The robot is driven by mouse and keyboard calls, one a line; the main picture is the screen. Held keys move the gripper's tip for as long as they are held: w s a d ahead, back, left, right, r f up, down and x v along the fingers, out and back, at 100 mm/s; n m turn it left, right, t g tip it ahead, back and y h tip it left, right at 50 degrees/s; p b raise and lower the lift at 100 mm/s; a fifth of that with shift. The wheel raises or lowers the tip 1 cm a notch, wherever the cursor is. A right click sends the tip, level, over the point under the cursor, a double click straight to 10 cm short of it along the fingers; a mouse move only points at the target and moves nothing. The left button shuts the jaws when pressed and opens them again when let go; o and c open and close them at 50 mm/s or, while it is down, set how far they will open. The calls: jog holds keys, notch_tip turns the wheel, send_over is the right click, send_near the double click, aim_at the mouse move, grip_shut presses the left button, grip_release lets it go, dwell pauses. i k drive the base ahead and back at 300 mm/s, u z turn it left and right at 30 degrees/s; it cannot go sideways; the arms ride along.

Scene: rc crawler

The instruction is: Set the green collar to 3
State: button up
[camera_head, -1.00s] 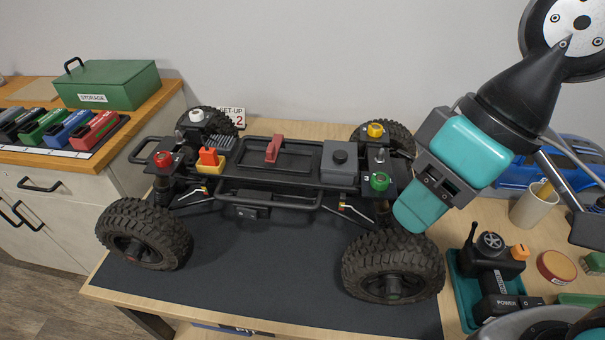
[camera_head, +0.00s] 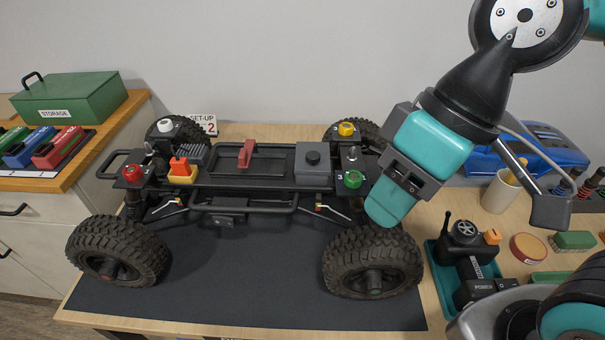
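The green collar (camera_head: 353,179) sits on top of the shock tower at the near right corner of the crawler chassis (camera_head: 270,176), above the near right wheel. Its scale and pointer are too small to read. My gripper (camera_head: 386,206) hangs just right of the green collar, apart from it in the picture, with its teal fingertips pointing down and left. One finger faces the camera and hides the other, so the gap between them cannot be judged. Nothing shows held in it.
Other collars are red (camera_head: 132,173), white (camera_head: 165,126) and yellow (camera_head: 346,129). A SET-UP card (camera_head: 203,124) is behind. A transmitter (camera_head: 466,240) in a teal tray and a cup (camera_head: 502,192) are at right.

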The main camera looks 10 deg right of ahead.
aim_at(353, 183)
jog(key=k, duration=1.1)
jog(key=z, duration=0.35)
jog(key=i, duration=0.6)
jog(key=u, duration=0.5)
